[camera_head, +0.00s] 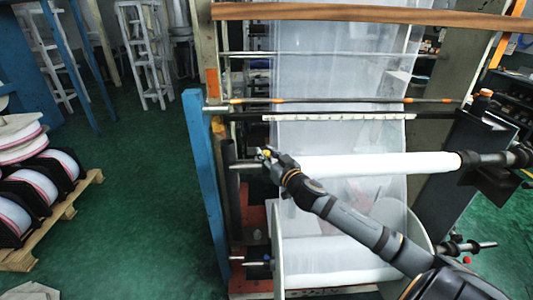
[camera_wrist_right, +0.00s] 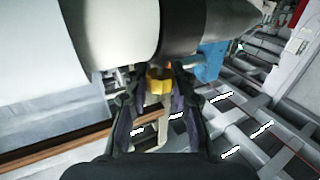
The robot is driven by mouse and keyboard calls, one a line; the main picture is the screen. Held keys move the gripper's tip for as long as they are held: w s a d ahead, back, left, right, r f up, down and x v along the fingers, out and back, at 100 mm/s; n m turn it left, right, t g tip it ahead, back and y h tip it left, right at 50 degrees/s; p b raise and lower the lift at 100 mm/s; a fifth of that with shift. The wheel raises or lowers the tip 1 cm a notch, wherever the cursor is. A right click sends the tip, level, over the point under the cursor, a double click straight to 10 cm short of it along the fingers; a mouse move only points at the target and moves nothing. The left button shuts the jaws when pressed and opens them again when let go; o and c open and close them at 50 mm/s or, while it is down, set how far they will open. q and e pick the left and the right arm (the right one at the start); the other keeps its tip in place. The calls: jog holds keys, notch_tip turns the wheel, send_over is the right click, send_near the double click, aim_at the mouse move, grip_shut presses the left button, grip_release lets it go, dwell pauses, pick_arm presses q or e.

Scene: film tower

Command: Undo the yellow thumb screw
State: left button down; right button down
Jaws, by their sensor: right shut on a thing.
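The yellow thumb screw (camera_wrist_right: 160,80) sits between the two fingers of my right gripper (camera_wrist_right: 154,88) in the right wrist view. The gripper is shut on it. The screw is beside a dark collar (camera_wrist_right: 186,32) at the end of the white film roll (camera_wrist_right: 110,30). In the head view, my right gripper (camera_head: 266,155) is at the left end of the white roll (camera_head: 375,164), and a small yellow spot at its tip is the screw. The fingers partly hide the screw there. My left gripper is not in view.
A blue post (camera_head: 205,180) stands left of the gripper. Clear film (camera_head: 340,75) hangs behind the roll, with a lower roll (camera_head: 330,260) beneath. Several film reels lie on a wooden pallet (camera_head: 75,195) at left. The green floor (camera_head: 140,200) between is clear.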

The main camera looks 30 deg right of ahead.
aim_at(266, 152)
jog(key=c, duration=1.1)
grip_release()
jog(key=shift+r, duration=0.1)
notch_tip(266, 152, up, 10)
jog(key=shift+f, duration=0.1)
